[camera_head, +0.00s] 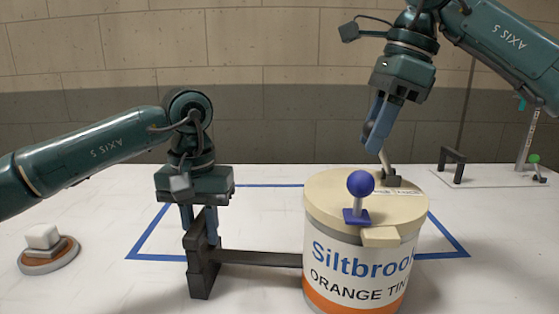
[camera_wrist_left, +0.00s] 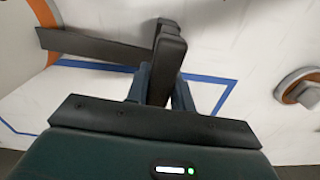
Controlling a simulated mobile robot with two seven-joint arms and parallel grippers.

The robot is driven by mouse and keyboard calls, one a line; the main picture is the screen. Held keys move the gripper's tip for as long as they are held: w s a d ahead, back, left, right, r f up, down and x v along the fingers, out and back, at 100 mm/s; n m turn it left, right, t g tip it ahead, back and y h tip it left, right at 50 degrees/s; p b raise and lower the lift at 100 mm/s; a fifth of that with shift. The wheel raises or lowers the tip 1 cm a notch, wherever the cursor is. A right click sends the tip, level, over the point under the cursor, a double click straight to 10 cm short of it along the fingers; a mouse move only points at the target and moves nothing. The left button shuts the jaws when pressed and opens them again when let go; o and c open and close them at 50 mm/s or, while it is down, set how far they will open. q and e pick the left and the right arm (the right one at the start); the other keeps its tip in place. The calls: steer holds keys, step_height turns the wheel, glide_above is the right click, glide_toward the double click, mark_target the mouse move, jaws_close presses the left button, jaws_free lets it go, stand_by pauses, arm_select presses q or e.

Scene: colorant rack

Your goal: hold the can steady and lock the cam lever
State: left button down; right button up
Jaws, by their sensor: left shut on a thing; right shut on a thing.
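The can (camera_head: 352,265) stands upright, white with an orange band, "Siltbrook ORANGE TINT" lettering and a cream lid (camera_head: 325,195). A black bar runs left from it to an upright black handle (camera_head: 201,270), which also shows in the left wrist view (camera_wrist_left: 168,60). My left gripper (camera_head: 200,222) points down and is shut on this handle; its fingers flank it in the left wrist view (camera_wrist_left: 160,88). The grey cam lever (camera_head: 386,163) rises tilted from a dark base on the lid's back right. My right gripper (camera_head: 377,138) is shut on its upper end, which the fingers hide.
A blue tape outline (camera_head: 148,232) surrounds the can's area. A white block on an orange-rimmed disc (camera_head: 48,266) sits at left. A black bracket (camera_head: 453,160) and posts stand at back right.

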steer(key=shift+d+r, duration=0.15)
steer(key=shift+d, duration=0.25)
steer(key=shift+d+r, duration=0.3)
steer(key=shift+d, duration=0.5)
steer(key=shift+s, duration=0.1)
steer(key=shift+d, duration=0.15)
steer(key=shift+s+d, duration=0.1)
steer(key=shift+d, duration=0.7)
jaws_close()
steer(key=shift+a, duration=0.1)
steer(key=shift+s+d, duration=0.1)
steer(key=shift+d, duration=0.8)
